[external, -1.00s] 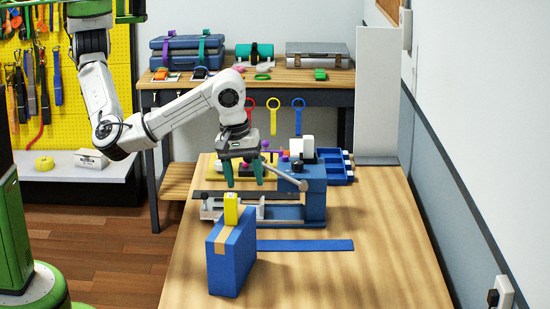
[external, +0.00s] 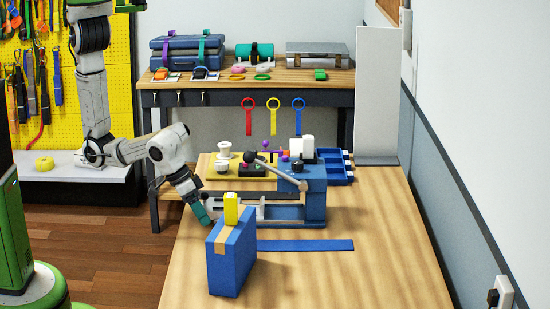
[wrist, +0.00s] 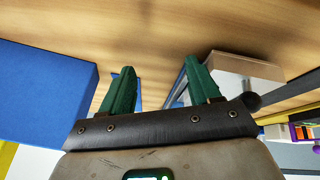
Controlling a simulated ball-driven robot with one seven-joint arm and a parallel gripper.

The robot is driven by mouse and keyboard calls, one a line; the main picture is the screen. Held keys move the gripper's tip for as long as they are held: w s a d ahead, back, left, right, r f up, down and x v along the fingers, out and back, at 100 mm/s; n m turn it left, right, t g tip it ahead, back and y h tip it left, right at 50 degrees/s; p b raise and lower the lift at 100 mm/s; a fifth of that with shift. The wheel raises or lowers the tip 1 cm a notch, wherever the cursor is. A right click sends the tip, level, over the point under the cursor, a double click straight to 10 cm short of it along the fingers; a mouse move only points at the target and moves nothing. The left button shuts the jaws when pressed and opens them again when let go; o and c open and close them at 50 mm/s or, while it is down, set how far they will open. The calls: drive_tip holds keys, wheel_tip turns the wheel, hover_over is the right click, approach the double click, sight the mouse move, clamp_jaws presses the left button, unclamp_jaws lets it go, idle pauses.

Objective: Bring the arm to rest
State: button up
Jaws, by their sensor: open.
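The blue box (wrist: 40,95) fills the left of that view. I cannot tell whether the fingers touch anything.
A blue machine (external: 312,190) with a grey lever stands mid-table. A blue strap (external: 305,245) lies flat to the right. The front right of the wooden table (external: 370,280) is clear. A shelf (external: 250,84) with cases stands behind.

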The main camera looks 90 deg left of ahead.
drive_tip(key=shift+m+g+h, duration=0.3)
drive_tip(key=shift+m+g, duration=0.1)
drive_tip(key=shift+m, duration=0.4)
drive_tip(key=s, duration=0.1)
drive_tip(key=s+a+f, duration=0.1)
drive_tip(key=s, duration=0.3)
drive_tip(key=shift+s+a+f, duration=0.15)
drive_tip(key=shift+a, duration=0.15)
drive_tip(key=s+a+f+m+g+y+b, duration=0.1)
drive_tip(key=s+a+f+m+g+b, duration=0.1)
drive_tip(key=s+a, duration=0.6)
drive_tip(key=shift+s+a+f+m+g+b, duration=0.35)
drive_tip(key=shift+a+f+g+b, duration=0.45)
drive_tip(key=shift+a+f+b, duration=0.65)
drive_tip(key=shift+w+d+f, duration=0.1)
drive_tip(key=shift+d+f, duration=0.1)
drive_tip(key=shift+d, duration=0.05)
